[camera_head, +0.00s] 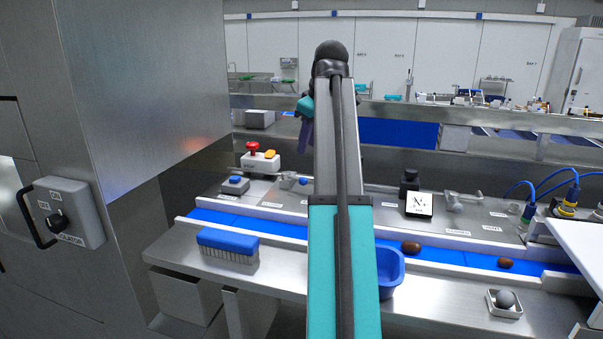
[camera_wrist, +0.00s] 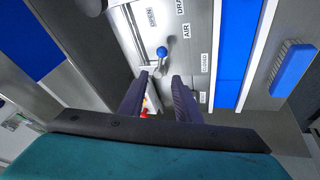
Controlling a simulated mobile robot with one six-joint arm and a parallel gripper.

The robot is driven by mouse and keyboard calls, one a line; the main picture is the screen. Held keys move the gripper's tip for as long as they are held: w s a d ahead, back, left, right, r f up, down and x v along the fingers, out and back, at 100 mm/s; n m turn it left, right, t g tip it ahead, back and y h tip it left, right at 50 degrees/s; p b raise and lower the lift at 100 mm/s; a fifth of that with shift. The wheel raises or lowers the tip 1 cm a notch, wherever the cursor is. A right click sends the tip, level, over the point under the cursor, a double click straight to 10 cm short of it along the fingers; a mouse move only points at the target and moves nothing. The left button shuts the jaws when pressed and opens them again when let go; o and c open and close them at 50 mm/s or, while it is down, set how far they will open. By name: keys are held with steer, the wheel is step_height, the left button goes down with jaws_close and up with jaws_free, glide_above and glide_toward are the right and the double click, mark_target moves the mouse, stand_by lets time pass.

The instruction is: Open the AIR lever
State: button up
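The AIR lever's blue ball knob (camera_wrist: 161,52) shows in the wrist view beside a small metal fitting, near the labels AIR (camera_wrist: 187,31), OPEN (camera_wrist: 151,17) and CLOSED (camera_wrist: 205,63). In the head view a small blue knob (camera_head: 304,181) shows just left of my arm, which hides part of that panel. My gripper (camera_wrist: 161,77) is open, its two dark fingers apart with nothing held. The knob appears just beyond the fingertips, roughly in line with the gap; I cannot tell the exact distance. In the head view my gripper (camera_head: 307,132) is mostly hidden behind my arm.
A blue brush (camera_head: 228,245) lies in front of the blue conveyor (camera_head: 450,256), which carries brown dates (camera_head: 411,247). A steel cabinet (camera_head: 150,90) stands left.

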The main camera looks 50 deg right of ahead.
steer(key=shift+w+f, duration=0.1)
steer(key=shift+w, duration=0.1)
steer(key=p, duration=0.4)
glide_toward(299, 180)
steer(key=shift+w+d+r+x, duration=0.1)
steer(key=shift+w+x, duration=0.1)
steer(key=shift+x, duration=1.25)
steer(key=shift+w+d+r+x, duration=0.1)
steer(key=shift+w+x, duration=0.1)
steer(key=shift+x, duration=1.25)
steer(key=shift+w+d+r+x, duration=0.1)
steer(key=shift+w+x, duration=0.1)
steer(key=shift+x, duration=1.25)
steer(key=shift+c, duration=0.2)
jaws_close()
